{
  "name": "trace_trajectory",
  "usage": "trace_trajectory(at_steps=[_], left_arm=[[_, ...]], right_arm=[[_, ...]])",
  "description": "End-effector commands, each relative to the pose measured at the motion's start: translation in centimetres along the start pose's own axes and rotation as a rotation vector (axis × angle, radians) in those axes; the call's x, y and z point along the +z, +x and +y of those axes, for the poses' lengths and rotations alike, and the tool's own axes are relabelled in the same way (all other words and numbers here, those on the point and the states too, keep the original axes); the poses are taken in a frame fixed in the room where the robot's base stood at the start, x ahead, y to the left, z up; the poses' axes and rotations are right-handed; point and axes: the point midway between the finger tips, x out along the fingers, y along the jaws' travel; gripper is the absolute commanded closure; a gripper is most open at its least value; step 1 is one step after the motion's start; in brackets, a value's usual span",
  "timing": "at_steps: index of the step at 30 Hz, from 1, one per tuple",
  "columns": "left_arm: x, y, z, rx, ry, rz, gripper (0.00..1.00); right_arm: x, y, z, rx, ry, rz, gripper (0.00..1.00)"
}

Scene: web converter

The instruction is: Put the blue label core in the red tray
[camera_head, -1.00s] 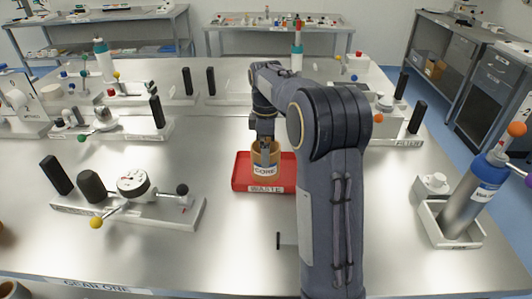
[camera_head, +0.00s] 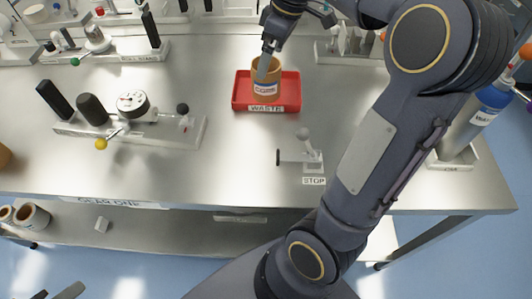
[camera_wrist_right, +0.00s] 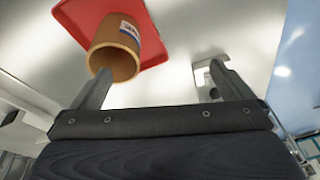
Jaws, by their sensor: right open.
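A tan, hollow core (camera_head: 266,92) with a white and blue label stands upright in the red tray (camera_head: 292,90), which is marked WASTE. In the right wrist view the core (camera_wrist_right: 115,50) shows its open end, and the tray (camera_wrist_right: 152,45) lies beyond it. My right gripper (camera_head: 268,62) is open, with a finger overlapping the core's rim in the head view. In the wrist view its fingers (camera_wrist_right: 155,85) are wide apart, the left one close to the core; I cannot tell whether they touch. Two dark tips, apparently my left gripper (camera_head: 55,292), show at the bottom left.
A fixture with a dial gauge (camera_head: 132,103) stands left of the tray. A small STOP fixture (camera_head: 306,155) is in front of it to the right, and a grey-blue bottle (camera_head: 475,115) stands at right. More tan rolls (camera_head: 31,215) lie on the lower shelf. Bare tabletop surrounds the tray.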

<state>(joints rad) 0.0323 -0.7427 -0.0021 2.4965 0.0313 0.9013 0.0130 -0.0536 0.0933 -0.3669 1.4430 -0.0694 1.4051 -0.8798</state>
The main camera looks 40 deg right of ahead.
Motion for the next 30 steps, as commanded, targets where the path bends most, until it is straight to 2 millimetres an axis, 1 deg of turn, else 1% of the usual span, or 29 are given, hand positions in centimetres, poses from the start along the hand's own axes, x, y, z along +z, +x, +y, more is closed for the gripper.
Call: trace_trajectory(at_steps=[1,5,6,8,9,12,13,15,19,23,30], left_arm=[[0.0,0.0,0.0,0.000,0.000,0.000,0.64],[0.0,0.0,0.0,0.000,0.000,0.000,0.64],[0.0,0.0,0.0,0.000,0.000,0.000,0.64],[0.0,0.0,0.0,0.000,0.000,0.000,0.64],[0.0,0.0,0.0,0.000,0.000,0.000,0.64],[0.0,0.0,0.0,0.000,0.000,0.000,0.64],[0.0,0.0,0.0,0.000,0.000,0.000,0.64],[0.0,0.0,0.0,0.000,0.000,0.000,0.64],[0.0,0.0,0.0,0.000,0.000,0.000,0.64],[0.0,0.0,0.0,0.000,0.000,0.000,0.64],[0.0,0.0,0.0,0.000,0.000,0.000,0.64]], right_arm=[[1.1,-0.1,-2.4,-0.013,0.061,0.055,0.00],[3.2,0.9,-8.7,-0.042,0.235,0.170,0.00],[3.8,1.3,-10.6,-0.050,0.286,0.201,0.00],[4.9,2.3,-13.6,-0.061,0.362,0.242,0.00],[5.6,3.0,-15.4,-0.066,0.411,0.265,0.00],[7.2,4.9,-19.0,-0.075,0.516,0.310,0.00],[7.6,5.5,-19.8,-0.076,0.541,0.321,0.00],[8.4,6.6,-21.3,-0.078,0.594,0.339,0.00],[9.3,8.1,-22.9,-0.079,0.653,0.357,0.00],[9.5,8.5,-23.3,-0.079,0.671,0.362,0.00],[9.5,8.4,-23.2,-0.080,0.670,0.360,0.00]])
